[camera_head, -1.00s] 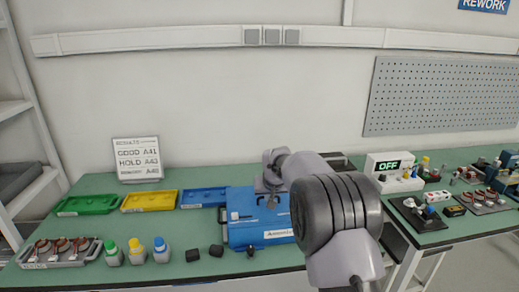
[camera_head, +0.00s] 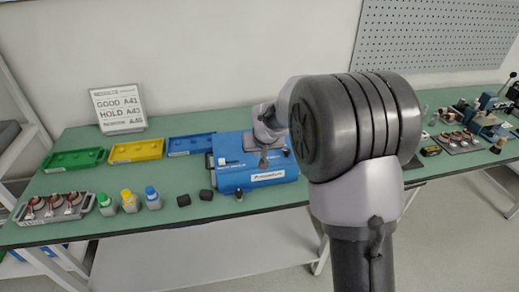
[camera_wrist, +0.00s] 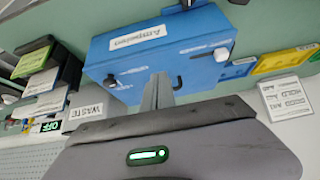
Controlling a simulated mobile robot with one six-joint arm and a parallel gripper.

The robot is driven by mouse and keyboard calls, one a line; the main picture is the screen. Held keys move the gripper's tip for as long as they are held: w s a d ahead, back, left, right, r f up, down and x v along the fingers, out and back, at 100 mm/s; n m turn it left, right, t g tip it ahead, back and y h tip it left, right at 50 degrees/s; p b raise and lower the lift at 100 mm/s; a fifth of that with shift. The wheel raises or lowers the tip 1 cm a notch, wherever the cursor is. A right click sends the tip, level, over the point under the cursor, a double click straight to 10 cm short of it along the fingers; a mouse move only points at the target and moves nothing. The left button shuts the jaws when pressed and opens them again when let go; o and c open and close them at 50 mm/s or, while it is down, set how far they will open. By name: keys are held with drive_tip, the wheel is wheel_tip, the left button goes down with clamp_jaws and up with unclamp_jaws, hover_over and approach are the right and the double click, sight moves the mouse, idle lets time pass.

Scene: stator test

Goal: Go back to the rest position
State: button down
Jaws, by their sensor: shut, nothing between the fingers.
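My gripper (camera_wrist: 160,90) shows in the wrist view with its narrow fingers together and nothing between them. The fingers point at the blue labelled box (camera_wrist: 160,52), which lies just beyond them; I cannot tell the exact gap. In the head view the blue box (camera_head: 232,180) stands on the green bench, and my wrist hangs in front of its upper right part. My arm's large grey joint fills the middle right of the head view and hides the bench behind it. The fingertips are hard to make out there.
On the green bench (camera_head: 100,215) are green (camera_head: 75,160), yellow (camera_head: 136,150) and blue (camera_head: 191,144) trays, a sign (camera_head: 118,108), a rack of stators (camera_head: 55,207), several capped bottles and small black blocks. A second bench stands right. A WASTE bin (camera_wrist: 85,112) shows in the wrist view.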

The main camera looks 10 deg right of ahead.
drive_tip(key=s+a+r+m, duration=0.1)
drive_tip(key=s+r, duration=0.6)
drive_tip(key=s, duration=0.4)
drive_tip(key=s+r+m, duration=0.2)
drive_tip(key=s+r, duration=0.4)
drive_tip(key=s, duration=0.4)
drive_tip(key=s+a+m+y, duration=0.1)
drive_tip(key=s+a+y, duration=0.1)
drive_tip(key=s, duration=1.4)
drive_tip(key=shift+s+a+f+g, duration=0.25)
drive_tip(key=shift+s+f+g, duration=0.1)
drive_tip(key=shift+s+g, duration=0.05)
